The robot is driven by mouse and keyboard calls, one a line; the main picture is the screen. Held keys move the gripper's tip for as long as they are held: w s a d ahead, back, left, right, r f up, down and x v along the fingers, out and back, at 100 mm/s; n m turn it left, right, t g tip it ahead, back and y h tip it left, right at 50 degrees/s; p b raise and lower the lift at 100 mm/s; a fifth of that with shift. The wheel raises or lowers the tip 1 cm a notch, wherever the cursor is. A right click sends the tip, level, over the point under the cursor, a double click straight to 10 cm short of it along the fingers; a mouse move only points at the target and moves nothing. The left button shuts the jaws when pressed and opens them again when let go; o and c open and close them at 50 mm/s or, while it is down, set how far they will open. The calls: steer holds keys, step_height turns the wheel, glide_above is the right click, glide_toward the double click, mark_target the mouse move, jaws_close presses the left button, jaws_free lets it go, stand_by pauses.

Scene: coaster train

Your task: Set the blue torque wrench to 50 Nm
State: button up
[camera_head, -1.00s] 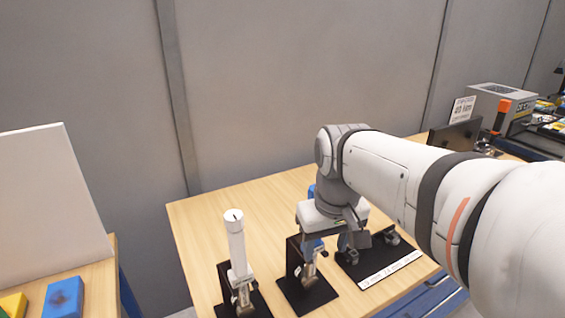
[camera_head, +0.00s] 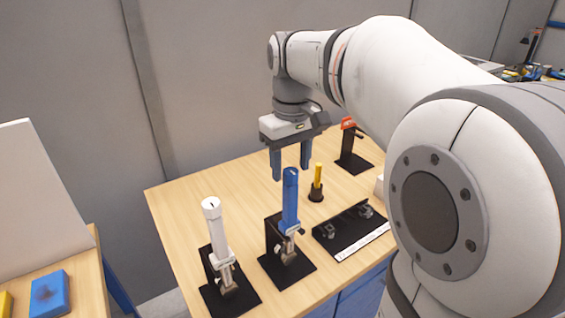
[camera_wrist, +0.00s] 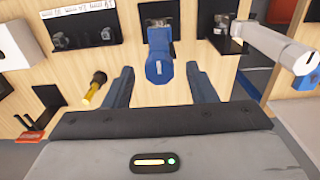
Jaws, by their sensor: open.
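My gripper (camera_head: 291,172) is open above and just behind the wrench's top end in the head view. In the wrist view the blue wrench (camera_wrist: 161,62) shows between and beyond the two blue fingers (camera_wrist: 160,82), with no visible contact. A white torque wrench (camera_head: 216,232) stands upright in a similar stand to the left. The scale value on the blue wrench is too small to read.
A yellow-handled tool (camera_head: 318,176) stands in a dark holder behind right. A black rack with a white label strip (camera_head: 362,242) lies at right. An orange-topped tool (camera_head: 349,124) stands farther back. Left of the white wrench, the table's rear area is bare.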

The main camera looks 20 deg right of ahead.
steer(key=shift+f, duration=0.65)
